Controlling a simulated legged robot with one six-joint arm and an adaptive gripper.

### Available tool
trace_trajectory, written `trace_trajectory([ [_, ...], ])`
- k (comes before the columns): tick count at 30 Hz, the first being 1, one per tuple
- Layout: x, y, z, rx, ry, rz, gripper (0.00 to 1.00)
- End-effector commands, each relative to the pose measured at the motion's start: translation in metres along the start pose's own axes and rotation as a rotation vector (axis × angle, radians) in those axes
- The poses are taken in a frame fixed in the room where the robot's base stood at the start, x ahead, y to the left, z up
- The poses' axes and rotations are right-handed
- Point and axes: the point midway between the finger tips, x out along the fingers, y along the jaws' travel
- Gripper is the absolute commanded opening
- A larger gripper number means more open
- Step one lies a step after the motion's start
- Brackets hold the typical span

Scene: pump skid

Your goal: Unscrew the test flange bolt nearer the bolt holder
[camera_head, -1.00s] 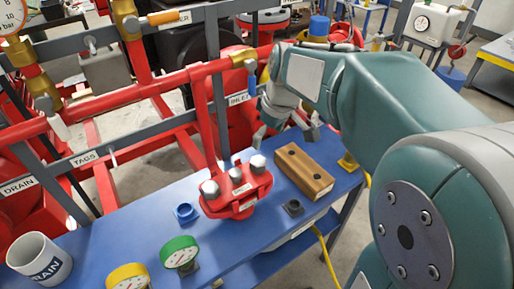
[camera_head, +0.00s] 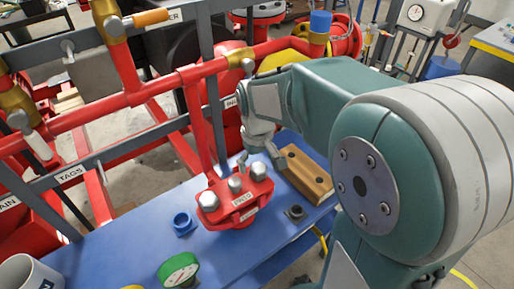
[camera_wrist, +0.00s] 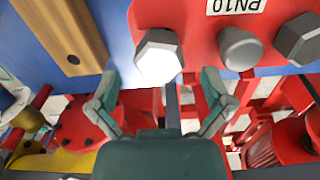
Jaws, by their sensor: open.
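The bolt nearer the holder (camera_head: 258,171) is the right one; in the wrist view this bolt (camera_wrist: 158,56) sits brightly lit, ahead of and roughly centred between my fingertips. The wooden bolt holder (camera_head: 308,176) lies to its right, with dark holes; it also shows in the wrist view (camera_wrist: 62,35). My gripper (camera_head: 262,160) is open and empty, close behind the bolt. I cannot tell whether a finger touches it.
The middle bolt (camera_wrist: 240,48) is close beside the target. A red pipe (camera_head: 200,130) rises behind the flange.

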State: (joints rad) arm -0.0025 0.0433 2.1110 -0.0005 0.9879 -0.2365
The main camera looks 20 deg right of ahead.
Motion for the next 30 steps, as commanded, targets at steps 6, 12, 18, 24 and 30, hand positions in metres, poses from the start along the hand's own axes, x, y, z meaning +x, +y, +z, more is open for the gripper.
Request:
trace_trajectory([
  [6, 0.024, 0.000, 0.000, 0.000, -0.001, -0.001, 1.00],
  [12, 0.028, 0.000, 0.000, 0.000, 0.001, 0.000, 1.00],
  [18, 0.028, 0.000, 0.000, 0.000, 0.001, 0.000, 0.73],
  [24, 0.028, 0.000, 0.000, 0.000, 0.001, 0.000, 0.11],
  [30, 0.028, 0.000, 0.000, 0.000, -0.001, -0.001, 0.13],
])
